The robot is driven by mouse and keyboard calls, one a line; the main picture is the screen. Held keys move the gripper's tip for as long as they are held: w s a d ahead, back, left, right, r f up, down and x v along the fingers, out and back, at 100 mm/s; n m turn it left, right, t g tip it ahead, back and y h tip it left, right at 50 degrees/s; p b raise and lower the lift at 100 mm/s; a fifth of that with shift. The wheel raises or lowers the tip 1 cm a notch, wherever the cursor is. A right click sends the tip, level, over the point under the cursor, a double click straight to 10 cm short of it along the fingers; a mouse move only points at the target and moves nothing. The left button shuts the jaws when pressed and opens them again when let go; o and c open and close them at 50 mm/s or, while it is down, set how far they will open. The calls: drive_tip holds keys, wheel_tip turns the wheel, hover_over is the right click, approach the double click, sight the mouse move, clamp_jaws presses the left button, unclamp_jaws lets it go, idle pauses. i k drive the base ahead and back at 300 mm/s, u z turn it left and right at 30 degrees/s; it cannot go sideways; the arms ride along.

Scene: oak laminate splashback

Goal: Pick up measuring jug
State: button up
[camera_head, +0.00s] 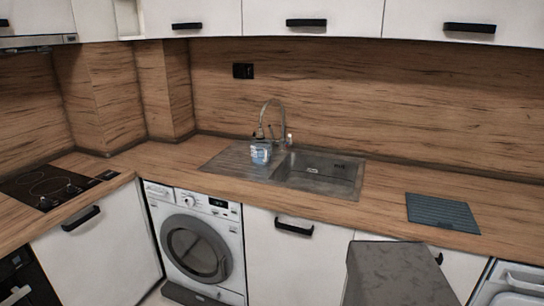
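A small clear, bluish measuring jug (261,154) stands upright on the drainer side of the metal sink (230,160), just left of the basin. It is in front of the tap, and a dark part shows at its top that I cannot make out. My gripper is not in view, so I cannot see whether it is open or shut.
A curved tap (283,122) rises behind the jug. The hob (48,186) is at the left and a dark ribbed mat (442,212) lies on the worktop (385,190) at the right. A grey patterned surface (398,273) stands at the front, before the cabinets. A washing machine (197,245) is below.

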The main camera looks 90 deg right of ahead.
sight(261, 151)
drive_tip(key=z, duration=0.5)
drive_tip(key=i, duration=0.55)
drive_tip(key=z, duration=0.8)
drive_tip(key=i, duration=0.65)
drive_tip(key=z, duration=0.45)
